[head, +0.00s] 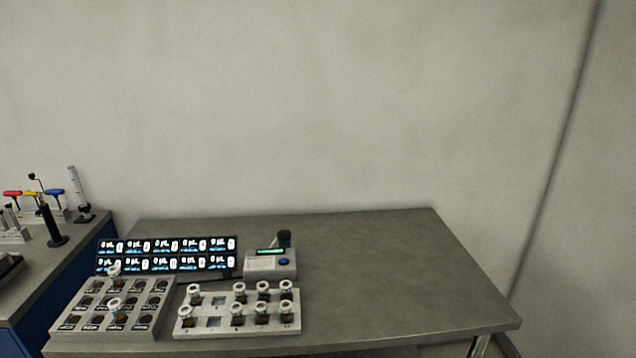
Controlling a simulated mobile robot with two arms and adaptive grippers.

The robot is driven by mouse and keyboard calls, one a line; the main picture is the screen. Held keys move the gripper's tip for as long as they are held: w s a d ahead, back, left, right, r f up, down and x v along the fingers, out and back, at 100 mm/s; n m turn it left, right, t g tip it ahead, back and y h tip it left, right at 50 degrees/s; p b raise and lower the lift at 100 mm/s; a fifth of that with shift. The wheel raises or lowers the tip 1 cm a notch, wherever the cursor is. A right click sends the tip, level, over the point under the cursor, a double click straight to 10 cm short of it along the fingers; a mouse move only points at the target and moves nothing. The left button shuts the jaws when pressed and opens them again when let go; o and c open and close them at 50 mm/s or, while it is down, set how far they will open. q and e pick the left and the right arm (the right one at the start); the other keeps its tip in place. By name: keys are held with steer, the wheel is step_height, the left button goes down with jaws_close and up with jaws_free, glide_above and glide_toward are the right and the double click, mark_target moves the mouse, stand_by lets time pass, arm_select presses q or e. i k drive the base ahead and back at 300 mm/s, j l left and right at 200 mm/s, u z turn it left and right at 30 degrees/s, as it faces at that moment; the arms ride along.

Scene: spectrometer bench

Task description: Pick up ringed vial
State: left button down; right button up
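Several capped vials with pale ring-like tops stand in the front rack (215,323) on the grey bench. One vial (239,289) stands in its back row and another (186,312) at its front left corner. Two more vials stand in the left rack (163,287), one at its back (113,272) and one near its middle (115,305). The vials are too small to tell which one is the ringed vial. Neither of my grippers is in view.
A display panel (167,255) stands behind the racks. A small instrument (270,264) with a lit screen and a dark top piece (284,238) sits to its right. The bench's right half (400,270) is clear. A second bench (60,255) with tools adjoins at left.

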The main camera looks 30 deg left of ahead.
mark_target(115, 305)
steer(key=k+j+u, duration=0.1)
steer(key=u, duration=1.45)
